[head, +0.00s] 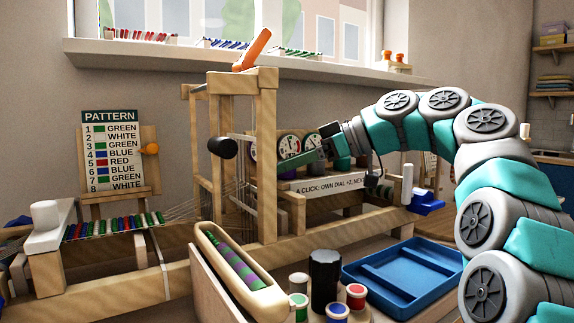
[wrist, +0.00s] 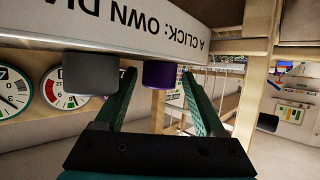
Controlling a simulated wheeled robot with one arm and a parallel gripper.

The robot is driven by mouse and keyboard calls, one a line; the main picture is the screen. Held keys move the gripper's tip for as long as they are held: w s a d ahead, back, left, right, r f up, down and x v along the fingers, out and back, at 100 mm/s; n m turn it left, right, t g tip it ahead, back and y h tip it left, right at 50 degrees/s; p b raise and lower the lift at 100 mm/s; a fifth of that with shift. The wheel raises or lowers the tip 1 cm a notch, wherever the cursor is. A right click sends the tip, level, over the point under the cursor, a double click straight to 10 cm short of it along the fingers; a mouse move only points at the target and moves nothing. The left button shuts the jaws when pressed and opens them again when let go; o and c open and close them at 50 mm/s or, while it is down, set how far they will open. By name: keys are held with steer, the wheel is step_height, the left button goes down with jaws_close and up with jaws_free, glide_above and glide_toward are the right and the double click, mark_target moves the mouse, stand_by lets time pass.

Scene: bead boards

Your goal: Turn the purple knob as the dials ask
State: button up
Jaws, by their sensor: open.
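The purple knob (wrist: 161,75) shows in the wrist view under the white lettered strip (wrist: 175,20). My gripper (wrist: 159,76) is open, with one green finger on each side of the purple knob. I cannot tell whether either finger touches it. A grey knob (wrist: 90,73) sits beside it, outside the left finger. Two round white dials show at the left of the wrist view, the nearer one (wrist: 66,88) partly covered by the grey knob. In the head view my gripper (head: 296,161) is at the dial panel, in front of dials (head: 289,146) and hiding part of the knob row.
The strip (head: 335,183) reads "A CLICK: OWN DIAL +2, NEX", then is cut off by my arm. A wooden loom frame (head: 267,150) stands just left of the dials. A pattern board (head: 110,150), a blue tray (head: 405,272) and several spools (head: 336,311) are nearby.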

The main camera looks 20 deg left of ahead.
steer(key=shift+m+t+b, duration=0.3)
steer(key=shift+m+t, duration=0.1)
steer(key=shift+t, duration=0.1)
steer(key=shift+f+m+t, duration=0.1)
steer(key=shift+m+t, duration=0.3)
steer(key=shift+t, duration=0.1)
steer(key=shift+m+t, duration=0.6)
steer(key=shift+r+m+t+h+p, duration=0.25)
steer(key=shift+m+t+h+p, duration=0.15)
steer(key=shift+m+t+p, duration=0.95)
steer(key=shift+n+p, duration=0.25)
steer(key=shift+p, duration=0.2)
